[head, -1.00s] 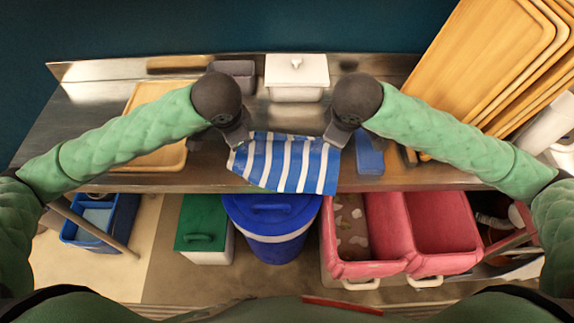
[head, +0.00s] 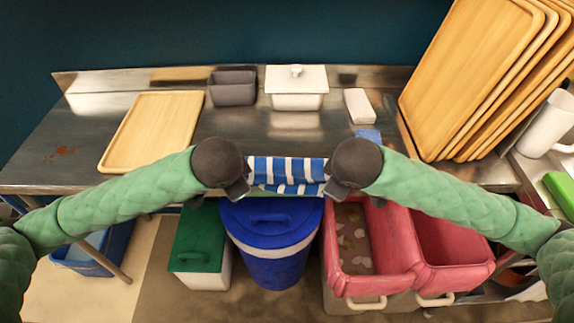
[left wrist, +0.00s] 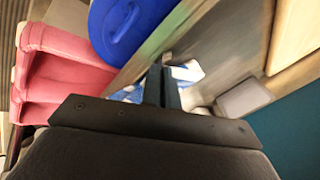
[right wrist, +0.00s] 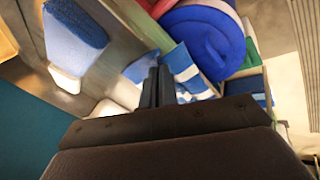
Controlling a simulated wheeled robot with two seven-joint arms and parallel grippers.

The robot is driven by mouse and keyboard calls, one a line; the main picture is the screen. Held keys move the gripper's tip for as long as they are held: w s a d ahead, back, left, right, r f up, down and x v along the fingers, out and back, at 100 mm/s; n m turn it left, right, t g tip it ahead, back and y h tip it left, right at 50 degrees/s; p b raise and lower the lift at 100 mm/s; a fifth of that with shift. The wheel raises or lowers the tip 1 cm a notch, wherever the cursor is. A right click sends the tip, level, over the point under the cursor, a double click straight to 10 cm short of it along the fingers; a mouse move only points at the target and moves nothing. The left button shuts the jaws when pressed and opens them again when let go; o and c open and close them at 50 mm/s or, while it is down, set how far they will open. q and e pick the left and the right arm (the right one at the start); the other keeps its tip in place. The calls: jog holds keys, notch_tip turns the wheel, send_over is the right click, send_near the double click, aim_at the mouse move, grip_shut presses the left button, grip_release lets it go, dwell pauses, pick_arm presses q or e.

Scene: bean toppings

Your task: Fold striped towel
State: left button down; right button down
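The blue-and-white striped towel (head: 286,171) lies at the front edge of the metal table, spanning the gap between my grippers. It looks bunched or doubled over, with its lower part at the edge. My left gripper (head: 243,192) is at its left end, and my right gripper (head: 328,190) is at its right end. In both wrist views the fingers are close together, with striped cloth at the tips: the towel shows in the left wrist view (left wrist: 186,72) and in the right wrist view (right wrist: 184,66). The fingers partly hide the held ends.
A wooden tray (head: 152,130), grey container (head: 233,90), white lidded dish (head: 296,90) and blue block (head: 369,135) are on the table. Stacked trays (head: 480,80) stand right. Below the edge are a green-lidded bin (head: 198,240), blue-lidded bin (head: 270,225) and pink tubs (head: 440,245).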

pick_arm(q)
jog(key=c, duration=2.1)
grip_release()
pick_arm(e)
jog(key=c, duration=2.1)
grip_release()
jog(key=shift+c, duration=0.2)
pick_arm(q)
jog(key=o, duration=0.8)
pick_arm(e)
jog(key=o, duration=0.8)
pick_arm(q)
jog(key=shift+r, duration=0.1)
pick_arm(e)
jog(key=shift+r, duration=0.1)
